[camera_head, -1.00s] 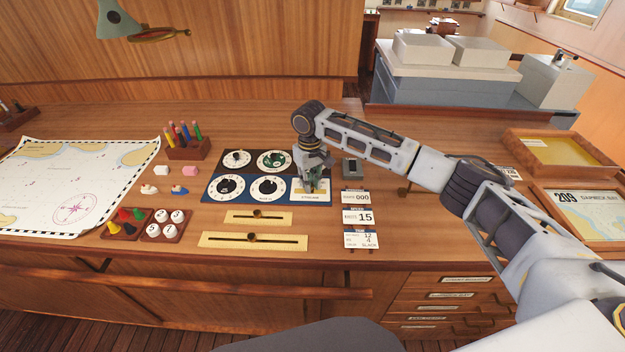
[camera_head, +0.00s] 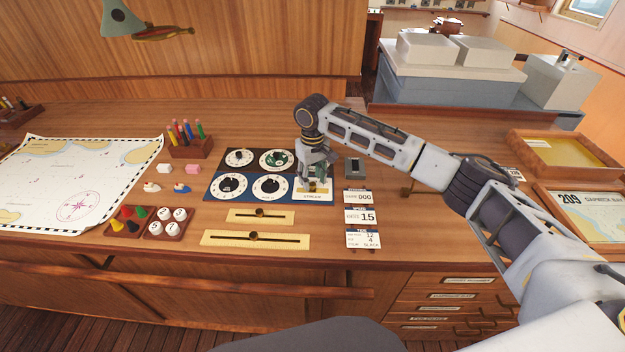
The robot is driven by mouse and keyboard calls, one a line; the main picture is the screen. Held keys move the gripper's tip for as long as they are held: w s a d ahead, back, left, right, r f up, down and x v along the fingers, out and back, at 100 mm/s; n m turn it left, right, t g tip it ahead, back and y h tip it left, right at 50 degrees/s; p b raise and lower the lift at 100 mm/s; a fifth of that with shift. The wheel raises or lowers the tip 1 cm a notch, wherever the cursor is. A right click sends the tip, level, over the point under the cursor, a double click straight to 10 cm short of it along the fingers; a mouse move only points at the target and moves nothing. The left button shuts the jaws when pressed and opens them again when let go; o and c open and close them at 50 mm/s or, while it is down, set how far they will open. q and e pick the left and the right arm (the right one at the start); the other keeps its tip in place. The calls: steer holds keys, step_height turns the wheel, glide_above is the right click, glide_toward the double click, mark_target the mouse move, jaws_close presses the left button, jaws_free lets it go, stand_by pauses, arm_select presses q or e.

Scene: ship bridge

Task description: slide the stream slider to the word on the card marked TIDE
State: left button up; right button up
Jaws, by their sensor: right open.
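The stream slider is on a small white panel (camera_head: 313,197) at the right end of the blue dial board; its label is small and partly legible. A brass knob shows on it just below my right gripper's fingers. My right gripper (camera_head: 315,181) points down over the upper part of this panel, open, and hides some of it. I cannot tell whether it touches the knob. The TIDE card (camera_head: 363,238) is the lowest of three cards right of the sliders. It shows 12, 4 and a small last line that I cannot read now. My left gripper is not in view.
Two brass sliders (camera_head: 260,216) lie in front of the dial board (camera_head: 228,198). A chart (camera_head: 80,190), a pencil holder (camera_head: 190,148) and trays of pieces (camera_head: 168,224) stand to the left. A small dark device (camera_head: 354,168) stands right of the gripper. Desk space at right front is clear.

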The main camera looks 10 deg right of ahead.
mark_target(313, 183)
step_height(313, 183, up, 11)
steer(key=shift+f, duration=0.2)
stand_by(0.3)
stand_by(0.4)
